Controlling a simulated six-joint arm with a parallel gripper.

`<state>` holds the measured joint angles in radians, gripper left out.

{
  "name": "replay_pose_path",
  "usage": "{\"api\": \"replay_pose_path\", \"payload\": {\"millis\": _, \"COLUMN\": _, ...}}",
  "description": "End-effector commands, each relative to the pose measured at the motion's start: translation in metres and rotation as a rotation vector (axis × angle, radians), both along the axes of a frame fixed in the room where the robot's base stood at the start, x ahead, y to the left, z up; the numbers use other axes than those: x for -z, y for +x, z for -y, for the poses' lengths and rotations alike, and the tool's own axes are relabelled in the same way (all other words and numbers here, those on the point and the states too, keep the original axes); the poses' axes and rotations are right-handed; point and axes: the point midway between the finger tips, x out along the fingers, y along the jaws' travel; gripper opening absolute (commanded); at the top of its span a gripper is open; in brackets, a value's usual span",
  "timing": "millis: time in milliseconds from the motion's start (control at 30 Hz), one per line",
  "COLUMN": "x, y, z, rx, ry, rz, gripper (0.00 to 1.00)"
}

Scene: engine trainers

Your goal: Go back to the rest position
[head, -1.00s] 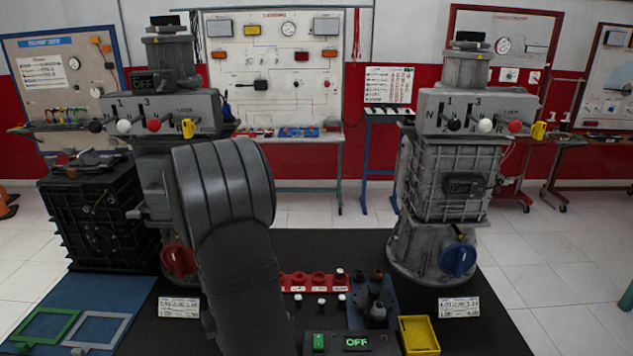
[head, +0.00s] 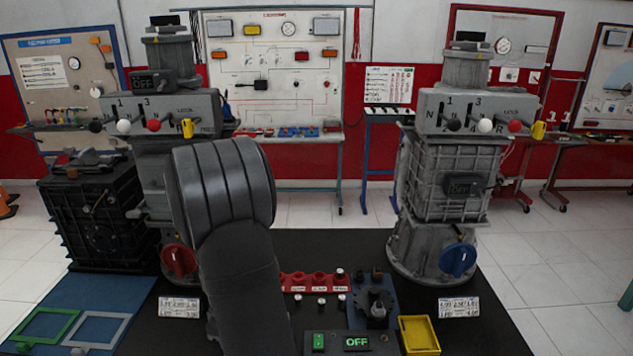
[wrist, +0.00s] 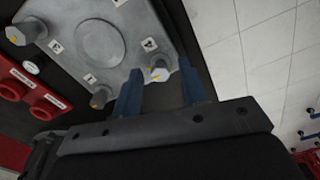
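My arm (head: 225,190) rises dark and ribbed at the middle left of the head view. My gripper does not show in the head view. In the wrist view my gripper (wrist: 159,72) has its two blue fingers apart, with nothing held between them. A grey plate (wrist: 75,60) with a round disc and several grey knobs with yellow marks lies beyond the fingers. One knob (wrist: 161,75) appears between the fingertips; I cannot tell how far beyond them it is.
Two grey engine trainers (head: 160,130) (head: 450,180) stand left and right. A black engine block (head: 100,215) is at far left. A red block (head: 315,282), a blue fixture (head: 361,312), an OFF panel (head: 325,345) and a yellow tray (head: 419,335) sit on the black table (head: 335,250), whose back middle is clear.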

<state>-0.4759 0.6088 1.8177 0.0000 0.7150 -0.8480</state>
Motion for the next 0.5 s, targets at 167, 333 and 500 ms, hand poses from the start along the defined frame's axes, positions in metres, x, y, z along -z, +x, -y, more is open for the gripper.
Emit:
{"api": "replay_pose_path", "payload": {"millis": 167, "x": 0.0, "y": 0.0001, "z": 0.0, "rx": -0.06, "ry": 0.0, "rz": 0.0, "gripper": 0.39}}
{"api": "replay_pose_path", "payload": {"millis": 333, "x": 0.0, "y": 0.0002, "z": 0.0, "rx": -0.077, "ry": 0.0, "rz": 0.0, "gripper": 0.39}}
{"api": "replay_pose_path", "payload": {"millis": 500, "x": 0.0, "y": 0.0002, "z": 0.0, "rx": -0.076, "ry": 0.0, "rz": 0.0, "gripper": 0.39}}
